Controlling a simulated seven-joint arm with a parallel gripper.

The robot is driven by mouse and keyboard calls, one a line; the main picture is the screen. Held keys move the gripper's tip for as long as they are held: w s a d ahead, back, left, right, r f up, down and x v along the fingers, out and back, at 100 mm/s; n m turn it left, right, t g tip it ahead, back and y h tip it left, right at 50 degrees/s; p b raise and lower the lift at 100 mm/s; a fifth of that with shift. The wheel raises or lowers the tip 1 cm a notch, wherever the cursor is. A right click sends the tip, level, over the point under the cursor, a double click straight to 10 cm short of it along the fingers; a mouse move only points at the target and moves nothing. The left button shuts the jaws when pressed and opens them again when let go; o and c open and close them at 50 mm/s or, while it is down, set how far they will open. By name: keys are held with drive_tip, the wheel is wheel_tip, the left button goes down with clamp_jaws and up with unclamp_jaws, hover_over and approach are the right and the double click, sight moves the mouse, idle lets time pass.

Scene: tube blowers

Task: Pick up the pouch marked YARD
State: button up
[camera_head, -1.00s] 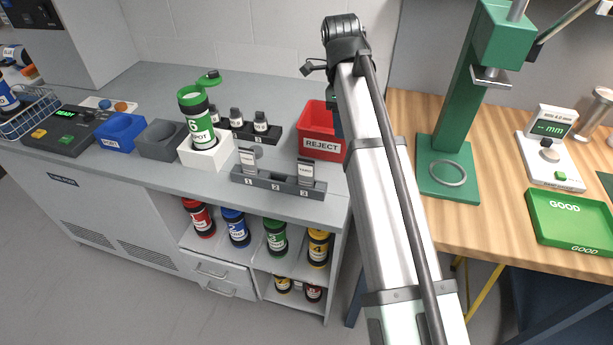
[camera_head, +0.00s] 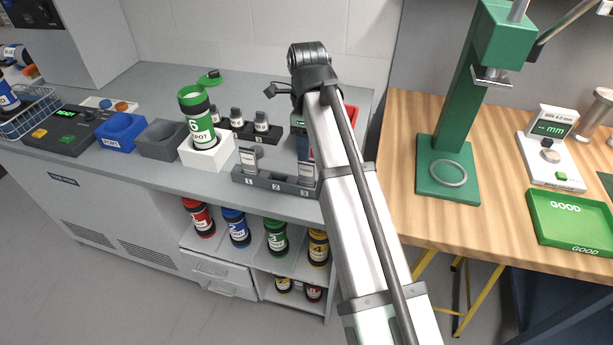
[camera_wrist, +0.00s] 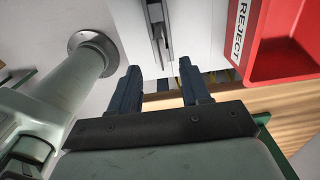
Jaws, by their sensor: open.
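Two small pale pouches with dark printing stand upright in a grey slotted rack (camera_head: 272,183) on the counter. One pouch (camera_head: 248,159) is at slot 1 and the other pouch (camera_head: 306,170) is at slot 3. Their print is too small to read, so I cannot tell which is marked YARD. My gripper (camera_wrist: 160,72) is open with nothing between its dark fingers. In the head view it is mostly hidden by my arm, above the slot 3 end of the rack. In the wrist view a narrow grey item, possibly a pouch edge-on, lies ahead of the fingertips.
The red REJECT bin (camera_wrist: 285,62) is right of my fingers. A white block (camera_head: 207,155) holds a green tube (camera_head: 196,118), left of the rack. A green press (camera_head: 448,150) stands on the wooden bench.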

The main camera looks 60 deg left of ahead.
hover_over(306, 177)
drive_tip(key=shift+w+a+f, duration=0.15)
drive_tip(key=shift+f, duration=1.2)
drive_tip(key=shift+w+a+f, duration=0.1)
drive_tip(key=shift+a+f, duration=0.05)
drive_tip(key=shift+f, duration=1.2)
clamp_jaws()
